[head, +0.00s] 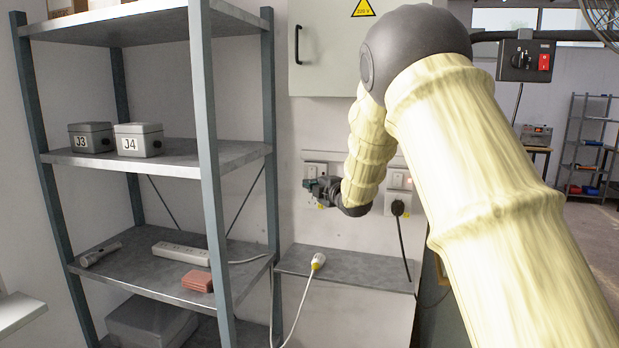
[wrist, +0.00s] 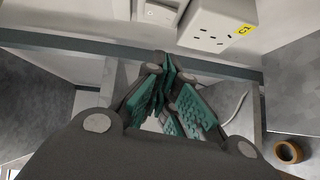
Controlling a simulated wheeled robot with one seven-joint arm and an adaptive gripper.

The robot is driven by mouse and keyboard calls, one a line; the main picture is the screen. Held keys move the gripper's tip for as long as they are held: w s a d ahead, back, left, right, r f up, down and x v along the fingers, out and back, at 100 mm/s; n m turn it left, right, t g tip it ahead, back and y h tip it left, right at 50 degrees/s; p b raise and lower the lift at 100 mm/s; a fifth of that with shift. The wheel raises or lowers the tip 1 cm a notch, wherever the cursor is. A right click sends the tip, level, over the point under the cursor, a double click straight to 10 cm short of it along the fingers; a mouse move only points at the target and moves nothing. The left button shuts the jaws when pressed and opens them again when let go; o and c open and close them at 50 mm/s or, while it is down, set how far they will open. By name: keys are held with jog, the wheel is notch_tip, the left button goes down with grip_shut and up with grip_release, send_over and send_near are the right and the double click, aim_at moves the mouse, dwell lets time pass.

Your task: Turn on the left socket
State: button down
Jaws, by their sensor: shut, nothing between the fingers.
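The left socket (head: 315,170) is on the wall in the head view, a white plate partly hidden by my gripper (head: 310,185). My gripper is shut and empty, in front of the plate's lower part; I cannot tell whether it touches. In the wrist view a white socket box (wrist: 215,30) with pin holes and a yellow label lies just beyond my gripper (wrist: 165,62). A white switch plate (wrist: 160,12) is cut by the top edge there, near the fingertips. The switch's position is too small to tell.
The right socket (head: 397,180) has a black plug (head: 398,207) and cable. A white plug (head: 318,261) lies on the grey ledge (head: 350,270) below. A metal shelf rack (head: 205,130) stands left; a grey cabinet (head: 325,50) hangs above. My arm covers the right-centre.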

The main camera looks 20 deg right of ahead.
jog(key=w+d+p, duration=0.1)
jog(key=w+p, duration=0.3)
jog(key=w, duration=0.3)
jog(key=shift+w+d+f, duration=0.15)
jog(key=shift+w+f, duration=0.25)
jog(key=shift+f, duration=0.05)
jog(key=s+f+b, duration=0.1)
jog(key=s+b, duration=0.7)
jog(key=s, duration=0.4)
jog(key=shift+s+f+b, duration=0.3)
jog(key=shift+f+b, duration=0.05)
jog(key=shift+f, duration=0.05)
dwell(0.3)
dwell(0.4)
